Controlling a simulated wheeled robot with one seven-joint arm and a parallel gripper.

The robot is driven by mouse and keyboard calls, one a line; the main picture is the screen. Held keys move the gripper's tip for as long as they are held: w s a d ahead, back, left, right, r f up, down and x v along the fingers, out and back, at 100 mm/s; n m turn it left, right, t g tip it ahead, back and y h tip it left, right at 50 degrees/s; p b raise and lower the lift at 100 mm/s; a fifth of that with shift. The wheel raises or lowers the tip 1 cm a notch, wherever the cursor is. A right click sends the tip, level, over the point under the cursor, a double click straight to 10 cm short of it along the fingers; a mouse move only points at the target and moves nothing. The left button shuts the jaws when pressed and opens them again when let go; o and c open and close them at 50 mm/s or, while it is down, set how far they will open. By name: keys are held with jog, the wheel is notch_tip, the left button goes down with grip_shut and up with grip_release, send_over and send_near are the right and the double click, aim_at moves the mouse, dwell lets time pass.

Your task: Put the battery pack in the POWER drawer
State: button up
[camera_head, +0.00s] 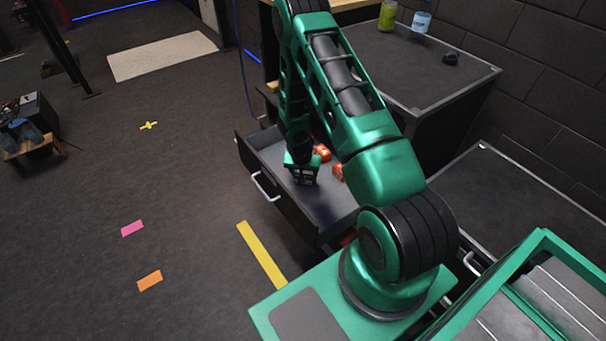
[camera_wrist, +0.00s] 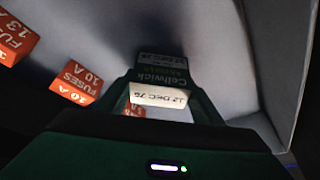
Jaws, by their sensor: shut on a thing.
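My gripper (camera_head: 301,172) reaches down into an open drawer (camera_head: 325,212) of a dark cabinet. In the wrist view my gripper (camera_wrist: 160,88) is shut on a dark green battery pack (camera_wrist: 163,72) marked "Cellwick", with a white date label. A second white date label shows nearer the palm; I cannot tell whether it belongs to the same pack. The pack is low, close to the drawer's grey floor; I cannot tell whether it touches. Orange fuse boxes (camera_head: 322,152) lie in this drawer, and one marked "FUSES 10 A" (camera_wrist: 78,82) is left of the pack. No drawer label is readable.
A dark cabinet top (camera_head: 420,65) behind carries a green can (camera_head: 388,14), a pale blue cup (camera_head: 421,21) and a small black object (camera_head: 450,58). The drawer's handle (camera_head: 263,187) faces the open floor on the left. The drawer wall (camera_wrist: 268,50) is close on the right.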

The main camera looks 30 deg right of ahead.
jog(key=shift+f, duration=0.1)
jog(key=o, duration=1.3)
jog(key=s+r+g, duration=0.1)
jog(key=s+r, duration=0.4)
jog(key=r, duration=0.6)
jog(key=s+r, duration=0.5)
jog(key=r, duration=0.7)
jog(key=s+r+g, duration=0.1)
jog(key=s+r, duration=0.4)
jog(key=r, duration=0.6)
jog(key=s+a+r+y, duration=0.1)
jog(key=s+r, duration=0.3)
jog(key=s, duration=0.3)
jog(key=s+a+r+n+y, duration=0.1)
jog(key=s+a+r, duration=0.1)
jog(key=s+r, duration=0.2)
jog(key=s+a+r+n+g+y, duration=0.1)
jog(key=s+r, duration=0.4)
jog(key=s, duration=0.5)
jog(key=shift+s+a, duration=0.15)
jog(key=shift+a, duration=0.45)
